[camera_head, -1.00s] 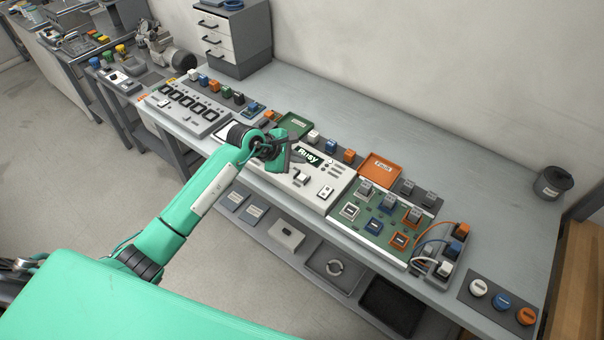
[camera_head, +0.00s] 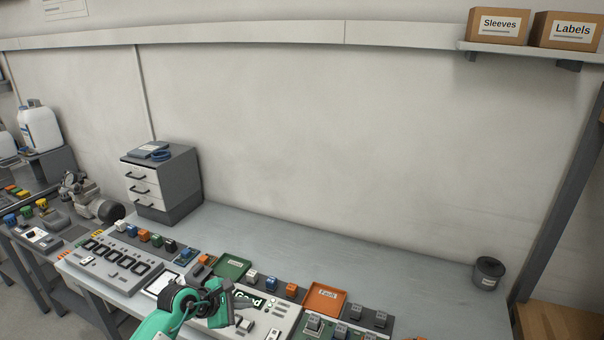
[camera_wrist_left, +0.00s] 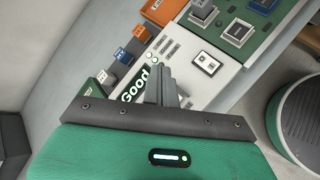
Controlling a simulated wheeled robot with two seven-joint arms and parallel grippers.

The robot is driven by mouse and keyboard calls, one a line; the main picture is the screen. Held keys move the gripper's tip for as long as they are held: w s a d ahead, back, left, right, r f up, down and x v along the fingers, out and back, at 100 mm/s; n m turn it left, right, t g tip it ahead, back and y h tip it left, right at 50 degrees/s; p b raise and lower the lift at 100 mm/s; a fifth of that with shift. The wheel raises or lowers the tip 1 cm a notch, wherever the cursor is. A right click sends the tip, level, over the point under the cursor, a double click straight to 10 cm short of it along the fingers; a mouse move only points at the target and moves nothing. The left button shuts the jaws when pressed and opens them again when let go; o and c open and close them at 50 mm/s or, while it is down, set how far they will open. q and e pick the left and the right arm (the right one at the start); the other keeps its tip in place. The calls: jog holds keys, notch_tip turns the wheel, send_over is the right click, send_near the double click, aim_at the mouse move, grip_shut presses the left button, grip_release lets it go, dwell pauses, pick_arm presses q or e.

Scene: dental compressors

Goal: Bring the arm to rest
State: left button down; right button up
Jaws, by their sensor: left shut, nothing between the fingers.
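My left arm comes in from the bottom of the head view. Its green and black gripper (camera_head: 246,303) is above the white tester panel with the "Good" display (camera_head: 250,299). In the left wrist view the grey fingers (camera_wrist_left: 160,82) are together with nothing between them, and they cover part of the panel (camera_wrist_left: 205,64) beside the "Good" display. I cannot tell the exact height of the fingers above the panel. My right gripper does not show.
A green tray (camera_head: 233,267) and an orange tray (camera_head: 325,297) lie behind the panel with small coloured blocks between them. A grey drawer unit (camera_head: 162,183) stands at the back left, a dark cup (camera_head: 488,272) at the right. The rear of the bench (camera_head: 400,285) is clear.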

pick_arm(q)
jog(key=s+d+r+n+t+h, duration=0.3)
jog(key=d+r+n+t+h, duration=0.15)
jog(key=d+r+n, duration=0.2)
jog(key=s+a+r+n+t+y, duration=0.5)
jog(key=r+n+t, duration=0.35)
jog(key=n, duration=0.75)
jog(key=s+a+f+n+g+y, duration=0.35)
jog(key=a+f+n+y, duration=0.2)
jog(key=n, duration=0.45)
jog(key=s+a+f+n+g+y, duration=0.2)
jog(key=s+a+f+n+y, duration=0.3)
jog(key=n, duration=0.5)
jog(key=s+d+f+n+g+h, duration=0.2)
jog(key=s+f+n+g, duration=0.25)
jog(key=s, duration=0.55)
jog(key=s+d+f+n+g+h, duration=0.2)
jog(key=s+f+n+g, duration=0.3)
jog(key=s, duration=0.6)
notch_tip(320, 180, down, 33)
jog(key=s+m+g, duration=0.1)
jog(key=g, duration=0.2)
jog(key=s+a+f+g, duration=0.1)
jog(key=s+a+f, duration=0.2)
jog(key=s+f, duration=1.5)
jog(key=shift+s+f+b, duration=0.15)
jog(key=shift+s+b, duration=0.25)
